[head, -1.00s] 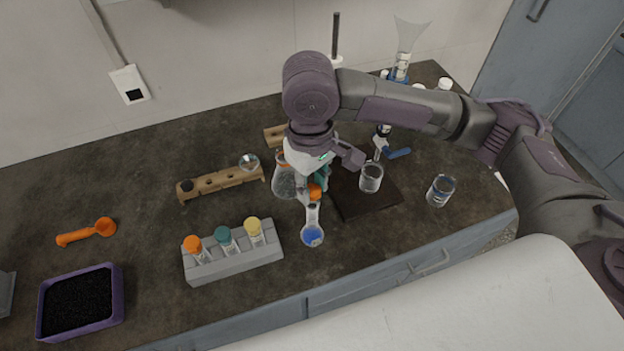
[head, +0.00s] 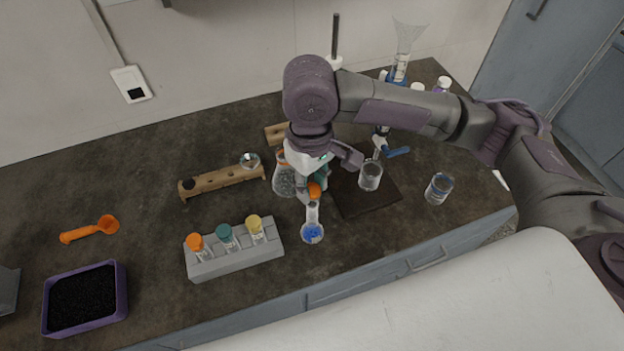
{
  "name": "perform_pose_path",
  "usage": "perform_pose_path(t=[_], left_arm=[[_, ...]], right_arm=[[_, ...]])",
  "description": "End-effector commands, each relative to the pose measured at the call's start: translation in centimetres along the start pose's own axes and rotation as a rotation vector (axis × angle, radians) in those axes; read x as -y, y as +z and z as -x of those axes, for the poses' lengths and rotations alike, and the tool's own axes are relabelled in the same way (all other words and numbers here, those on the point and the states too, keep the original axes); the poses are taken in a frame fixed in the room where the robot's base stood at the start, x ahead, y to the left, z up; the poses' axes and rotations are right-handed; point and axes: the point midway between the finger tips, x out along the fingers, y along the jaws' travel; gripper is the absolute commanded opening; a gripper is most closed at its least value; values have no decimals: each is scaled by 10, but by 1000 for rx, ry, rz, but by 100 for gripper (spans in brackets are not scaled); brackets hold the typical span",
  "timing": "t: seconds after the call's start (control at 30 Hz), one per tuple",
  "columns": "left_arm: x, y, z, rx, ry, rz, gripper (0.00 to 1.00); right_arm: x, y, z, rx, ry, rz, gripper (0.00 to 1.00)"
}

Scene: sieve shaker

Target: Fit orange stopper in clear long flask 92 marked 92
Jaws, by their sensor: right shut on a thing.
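The clear long-necked flask (head: 312,230) stands upright near the front of the bench with blue liquid in its bulb; I cannot read its mark. The orange stopper (head: 314,190) is in my right gripper (head: 313,184), which is shut on it just above the flask's neck. Whether the stopper's lower end touches the flask mouth is too small to tell. My left gripper is not in view.
A grey rack (head: 236,259) with orange, teal and yellow-capped tubes stands left of the flask. A conical flask (head: 284,180) is close behind the gripper.

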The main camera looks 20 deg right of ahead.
Motion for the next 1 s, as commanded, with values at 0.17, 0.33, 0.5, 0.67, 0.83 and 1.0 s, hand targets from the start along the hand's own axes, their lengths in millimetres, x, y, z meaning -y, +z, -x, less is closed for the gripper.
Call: perform_pose_path(t=[0.17, 0.33, 0.5, 0.67, 0.83, 1.0], left_arm=[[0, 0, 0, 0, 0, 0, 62], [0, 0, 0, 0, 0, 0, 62], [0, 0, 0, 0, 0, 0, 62], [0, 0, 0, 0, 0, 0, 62], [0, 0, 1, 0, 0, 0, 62], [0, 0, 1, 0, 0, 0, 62]], right_arm=[[0, 0, 0, 0, 0, 0, 16], [0, 0, -1, 0, 0, 0, 16], [0, 0, -4, 1, 0, 0, 16], [0, 0, -9, 1, 1, 0, 16], [0, 0, -14, 2, 0, 1, 16], [0, 0, -16, 0, 1, 1, 16]])
